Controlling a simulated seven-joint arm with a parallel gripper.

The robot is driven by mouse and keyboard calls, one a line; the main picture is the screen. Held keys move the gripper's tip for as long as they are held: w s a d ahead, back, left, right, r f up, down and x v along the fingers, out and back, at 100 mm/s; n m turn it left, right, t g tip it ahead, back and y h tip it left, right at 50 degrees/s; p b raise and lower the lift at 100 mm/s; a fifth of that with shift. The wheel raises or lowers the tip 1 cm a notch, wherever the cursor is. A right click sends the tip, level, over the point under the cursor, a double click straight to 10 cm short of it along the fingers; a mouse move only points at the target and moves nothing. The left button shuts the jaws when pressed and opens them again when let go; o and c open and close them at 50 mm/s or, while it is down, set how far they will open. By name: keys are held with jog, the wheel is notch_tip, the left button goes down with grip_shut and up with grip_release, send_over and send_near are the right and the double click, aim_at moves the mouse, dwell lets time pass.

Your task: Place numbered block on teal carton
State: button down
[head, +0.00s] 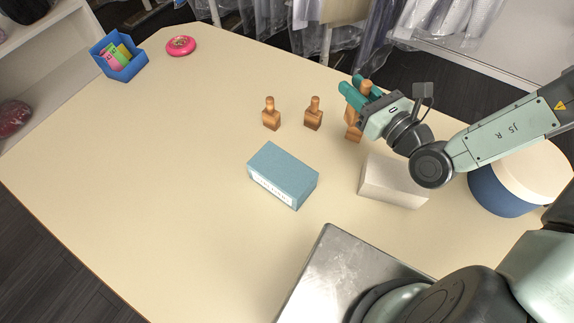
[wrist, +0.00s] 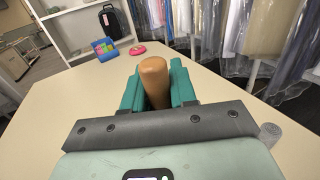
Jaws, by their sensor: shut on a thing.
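The teal carton (head: 284,168) lies on the table near the middle in the head view, with a white label on its front side. Several wooden stamp-like blocks with knob handles stand in a row behind it: one at the left (head: 271,118), one in the middle (head: 313,117). My gripper (head: 356,90) is shut on the right wooden block (head: 354,126), its teal fingers around the handle. The handle (wrist: 154,80) shows between the fingers (wrist: 157,85) in the wrist view. I cannot tell whether this block touches the table. No number is readable on any block.
A cream box (head: 393,185) lies right of the carton, under my arm. A round blue box with a cream lid (head: 507,193) stands far right. A blue bin of cards (head: 122,70) and a pink ring-shaped thing (head: 181,46) are far left. The table's left side is clear.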

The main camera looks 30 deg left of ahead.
jog(key=s+a+r+n+g+y, duration=0.1)
jog(key=s+a+n+g+y, duration=0.15)
jog(key=s+a+g, duration=0.35)
jog(key=n+g, duration=0.5)
send_over(275, 166)
notch_tip(275, 166, down, 4)
jog(key=shift+m+h, duration=0.25)
jog(key=shift+h, duration=0.2)
jog(key=shift+a+f, duration=0.1)
jog(key=shift+f, duration=2.2)
jog(key=shift+f, duration=0.1)
jog(key=c, duration=0.9)
grip_release()
